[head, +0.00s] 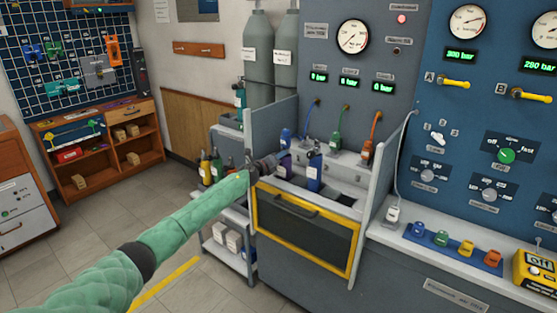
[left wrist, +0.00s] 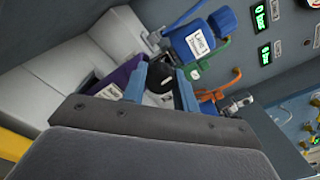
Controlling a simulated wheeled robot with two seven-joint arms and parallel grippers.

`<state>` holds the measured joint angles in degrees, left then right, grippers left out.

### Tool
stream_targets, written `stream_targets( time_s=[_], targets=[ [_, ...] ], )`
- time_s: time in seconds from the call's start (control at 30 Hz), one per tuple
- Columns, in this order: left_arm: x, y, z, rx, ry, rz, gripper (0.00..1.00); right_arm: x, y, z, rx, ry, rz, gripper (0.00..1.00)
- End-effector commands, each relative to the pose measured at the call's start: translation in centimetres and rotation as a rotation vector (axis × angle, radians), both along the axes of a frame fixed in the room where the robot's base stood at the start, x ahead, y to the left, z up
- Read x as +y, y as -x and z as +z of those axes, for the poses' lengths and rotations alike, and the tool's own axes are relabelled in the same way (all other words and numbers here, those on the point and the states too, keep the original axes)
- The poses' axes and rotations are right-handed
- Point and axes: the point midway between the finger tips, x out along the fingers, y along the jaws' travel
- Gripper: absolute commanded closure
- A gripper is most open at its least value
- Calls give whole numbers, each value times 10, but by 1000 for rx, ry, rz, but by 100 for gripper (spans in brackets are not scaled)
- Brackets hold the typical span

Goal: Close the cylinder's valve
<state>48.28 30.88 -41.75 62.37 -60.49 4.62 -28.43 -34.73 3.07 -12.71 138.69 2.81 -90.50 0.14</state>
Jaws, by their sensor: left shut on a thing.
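My left gripper (head: 270,163) reaches in from the left to the test bay. In the left wrist view its two blue fingers (left wrist: 160,88) are shut on a black round knob with a pale spot (left wrist: 159,76), which looks like a cylinder valve. A purple cylinder (left wrist: 118,78) with a white label is just beside the knob; it also shows in the head view (head: 284,170), partly hidden by the gripper. A blue cylinder (head: 315,172) with a white label stands right of it, apart from the gripper. How far the valve is turned cannot be told. My right gripper is not in view.
The bay has grey side walls (head: 375,175) and a yellow-framed front door (head: 305,235). Blue, green and orange hoses (head: 373,130) hang at its back. Green displays (head: 350,80) above read 0 bar. A cart with bottles (head: 210,165) stands left.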

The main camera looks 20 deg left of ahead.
Motion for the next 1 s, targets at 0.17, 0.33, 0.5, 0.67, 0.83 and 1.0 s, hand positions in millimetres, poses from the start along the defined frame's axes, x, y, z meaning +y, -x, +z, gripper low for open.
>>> stream_targets(
  time_s=[0.17, 0.33, 0.5, 0.67, 0.83, 1.0],
  targets=[
    [-1, 0, -3, -16, -52, -1, 94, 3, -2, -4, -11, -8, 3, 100],
    [-1, 0, -3, -23, -72, -1, 94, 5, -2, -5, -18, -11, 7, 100],
    [-1, 0, -3, -25, -76, -1, 94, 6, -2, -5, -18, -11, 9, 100],
    [0, 0, -3, -25, -76, -1, 94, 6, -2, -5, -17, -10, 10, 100],
    [0, 0, -2, -25, -76, -1, 49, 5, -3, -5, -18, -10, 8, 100],
    [0, 0, -1, -26, -75, 0, 49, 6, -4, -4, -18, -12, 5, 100]
  ],
)
